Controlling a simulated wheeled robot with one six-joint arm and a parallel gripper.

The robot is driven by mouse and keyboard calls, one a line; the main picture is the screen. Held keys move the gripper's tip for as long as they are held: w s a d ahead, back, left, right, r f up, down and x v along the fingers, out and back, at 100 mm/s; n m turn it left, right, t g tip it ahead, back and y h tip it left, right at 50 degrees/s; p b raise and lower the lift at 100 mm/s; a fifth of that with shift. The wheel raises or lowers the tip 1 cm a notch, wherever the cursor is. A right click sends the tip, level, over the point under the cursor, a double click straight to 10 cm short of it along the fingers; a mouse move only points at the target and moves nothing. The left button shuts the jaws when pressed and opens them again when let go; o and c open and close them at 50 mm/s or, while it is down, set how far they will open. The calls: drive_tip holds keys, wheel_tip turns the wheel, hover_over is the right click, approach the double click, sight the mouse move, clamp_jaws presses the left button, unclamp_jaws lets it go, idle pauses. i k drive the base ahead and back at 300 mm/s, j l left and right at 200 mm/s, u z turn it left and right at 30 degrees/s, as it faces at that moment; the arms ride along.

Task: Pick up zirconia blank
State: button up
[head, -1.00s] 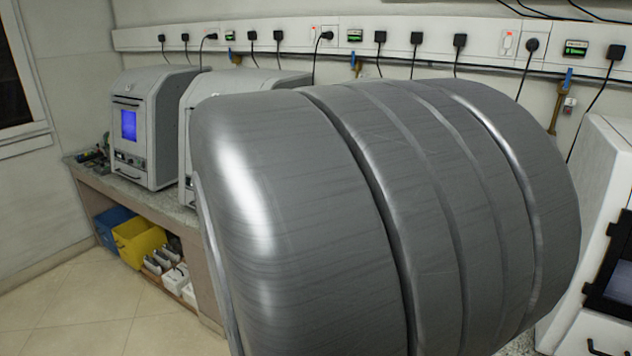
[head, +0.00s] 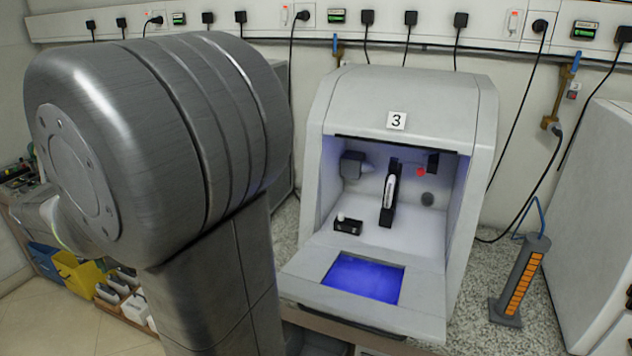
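No zirconia blank can be made out for certain. A white, narrow piece (head: 391,188), perhaps a blank seen edge-on, stands upright in a black holder (head: 386,212) inside the open milling machine marked 3 (head: 413,100). A small black block with a white top (head: 347,224) sits on the machine's floor to the left of the holder. A dark upright rack with a column of orange slots (head: 522,284) stands on the counter right of the machine; what its slots hold is too small to tell. My gripper is out of view.
My large grey arm link fills the left and hides the counter behind it. A blue screen (head: 362,278) is on the machine's front ledge. A white cabinet (head: 600,200) stands at the far right. Speckled counter (head: 480,262) is bare between machine and rack. Blue and yellow bins (head: 80,272) are lower left.

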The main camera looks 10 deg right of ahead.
sight(390, 187)
drive_tip(key=i+j+z, duration=0.1)
drive_tip(key=z, duration=0.35)
drive_tip(key=i+j+z, duration=0.1)
drive_tip(key=z, duration=0.3)
drive_tip(key=j+z, duration=0.15)
drive_tip(key=z, duration=0.3)
drive_tip(key=i+l+z, duration=0.1)
drive_tip(key=i+z, duration=0.15)
drive_tip(key=z, duration=0.2)
drive_tip(key=i+z, duration=0.25)
drive_tip(key=z, duration=0.2)
